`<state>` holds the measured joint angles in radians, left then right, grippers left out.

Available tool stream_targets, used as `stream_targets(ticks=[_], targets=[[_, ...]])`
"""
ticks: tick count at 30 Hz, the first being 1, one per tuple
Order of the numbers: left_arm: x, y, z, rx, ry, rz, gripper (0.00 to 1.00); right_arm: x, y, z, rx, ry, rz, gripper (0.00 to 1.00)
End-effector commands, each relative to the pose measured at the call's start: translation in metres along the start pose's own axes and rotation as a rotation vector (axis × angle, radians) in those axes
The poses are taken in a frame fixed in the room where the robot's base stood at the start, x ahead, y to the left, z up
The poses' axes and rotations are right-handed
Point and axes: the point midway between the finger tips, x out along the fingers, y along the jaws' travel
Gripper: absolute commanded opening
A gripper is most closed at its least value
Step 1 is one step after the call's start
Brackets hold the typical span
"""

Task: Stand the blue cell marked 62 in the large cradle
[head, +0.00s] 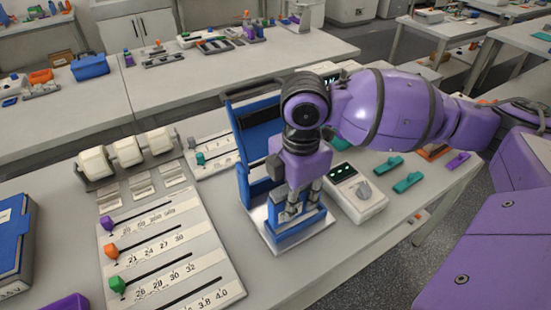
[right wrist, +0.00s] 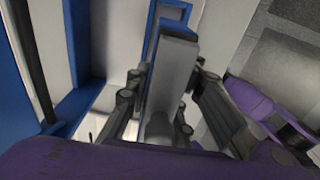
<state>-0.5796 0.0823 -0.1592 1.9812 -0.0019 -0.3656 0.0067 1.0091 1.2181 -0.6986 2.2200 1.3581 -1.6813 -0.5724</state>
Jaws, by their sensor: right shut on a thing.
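My right gripper (head: 299,203) points down over a blue holder, which looks like the cradle (head: 292,232), on a white base plate (head: 268,240). In the right wrist view the gripper (right wrist: 160,105) is shut on a flat, grey-faced block with blue on its edge, which seems to be the cell (right wrist: 165,68). The mark 62 does not show. A blue frame (right wrist: 172,14) shows just beyond the block. Whether the block's lower end is inside the holder is hidden. A taller blue upright frame (head: 256,140) stands behind the gripper. My left gripper is not in view.
A white panel with slider knobs (head: 205,282) lies to the left of the cradle. A white instrument with a dial (head: 356,196) stands close on the right. Teal pieces (head: 407,182) lie farther right. A blue binder (head: 12,240) is at the left edge.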

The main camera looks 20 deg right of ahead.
Motion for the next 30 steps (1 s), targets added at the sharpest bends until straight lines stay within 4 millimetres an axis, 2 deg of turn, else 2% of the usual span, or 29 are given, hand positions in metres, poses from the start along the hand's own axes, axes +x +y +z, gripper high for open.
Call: stream_targets(ticks=[5, 12, 20, 30], targets=[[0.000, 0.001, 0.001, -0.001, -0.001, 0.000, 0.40, 0.010, 0.001, 0.009, 0.004, -0.002, -0.002, 0.00], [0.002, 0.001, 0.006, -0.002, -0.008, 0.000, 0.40, 0.040, 0.002, 0.009, 0.000, -0.001, 0.001, 0.00], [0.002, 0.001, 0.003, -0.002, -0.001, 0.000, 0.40, 0.039, 0.002, 0.009, 0.000, -0.001, 0.005, 0.00], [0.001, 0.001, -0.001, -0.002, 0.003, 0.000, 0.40, 0.050, 0.002, 0.009, 0.001, -0.002, 0.002, 0.00]])
